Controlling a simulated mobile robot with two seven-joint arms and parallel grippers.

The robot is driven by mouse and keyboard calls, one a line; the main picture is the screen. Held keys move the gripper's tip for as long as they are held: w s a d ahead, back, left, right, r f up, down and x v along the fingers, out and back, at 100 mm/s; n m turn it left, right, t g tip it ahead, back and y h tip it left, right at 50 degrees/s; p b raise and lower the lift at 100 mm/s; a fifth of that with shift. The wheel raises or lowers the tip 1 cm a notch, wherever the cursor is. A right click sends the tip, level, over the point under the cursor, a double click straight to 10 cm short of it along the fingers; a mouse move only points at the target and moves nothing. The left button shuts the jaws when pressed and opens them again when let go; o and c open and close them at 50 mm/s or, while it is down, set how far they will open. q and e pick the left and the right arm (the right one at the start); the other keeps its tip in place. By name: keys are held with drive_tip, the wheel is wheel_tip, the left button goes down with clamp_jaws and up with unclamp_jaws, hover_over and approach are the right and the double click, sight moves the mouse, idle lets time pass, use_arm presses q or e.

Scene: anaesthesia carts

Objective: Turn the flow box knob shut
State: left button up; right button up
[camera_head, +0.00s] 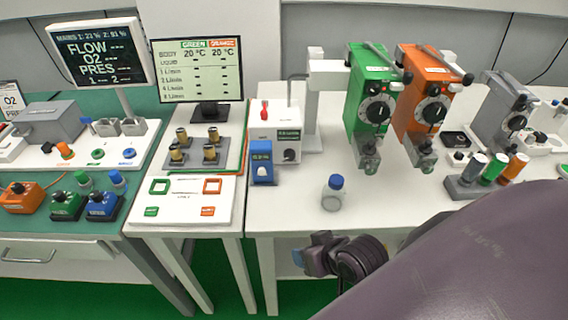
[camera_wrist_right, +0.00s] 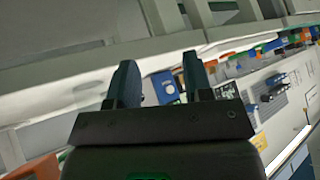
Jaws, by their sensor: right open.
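A white box (camera_head: 268,121) with a red lever on top, a small dark display and a round black knob (camera_head: 290,155) stands near the left end of the middle white table. It looks like the flow box, but its label is too small to read. My right gripper (camera_head: 314,257) is low in front of that table's front edge, apart from the box and knob. In the wrist view, the right gripper (camera_wrist_right: 160,78) is open with its two dark fingers apart and nothing held. A blue device shows beyond the fingers. My left gripper is not in view.
The blue device (camera_head: 262,162) stands left of the knob. A blue-capped jar (camera_head: 333,193) stands near the front edge. Green (camera_head: 369,95) and orange (camera_head: 421,100) vaporizers stand to the right. The white tabletop (camera_head: 285,212) is clear between the jar and blue device.

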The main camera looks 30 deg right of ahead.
drive_tip(key=w+a+r+m+t+y, duration=0.45)
drive_tip(key=w+r+m+t, duration=0.3)
drive_tip(key=w+m, duration=0.35)
drive_tip(key=m+h, duration=1.5)
drive_tip(key=m, duration=0.8)
approach(290, 157)
drive_tip(key=shift+s+a+r+t+b, duration=0.2)
drive_tip(key=shift+s+a, duration=0.2)
drive_tip(key=shift+a, duration=0.2)
drive_tip(key=shift+s+a+r+t+b, duration=0.1)
drive_tip(key=shift+s+a+t, duration=0.05)
drive_tip(key=shift+s+a, duration=0.35)
drive_tip(key=shift+d+f+m+g+h, duration=0.25)
drive_tip(key=shift+f+m+g, duration=0.2)
drive_tip(key=shift+m, duration=0.25)
drive_tip(key=x, duration=1.1)
drive_tip(key=shift+s, duration=0.1)
drive_tip(key=shift+c, duration=0.3)
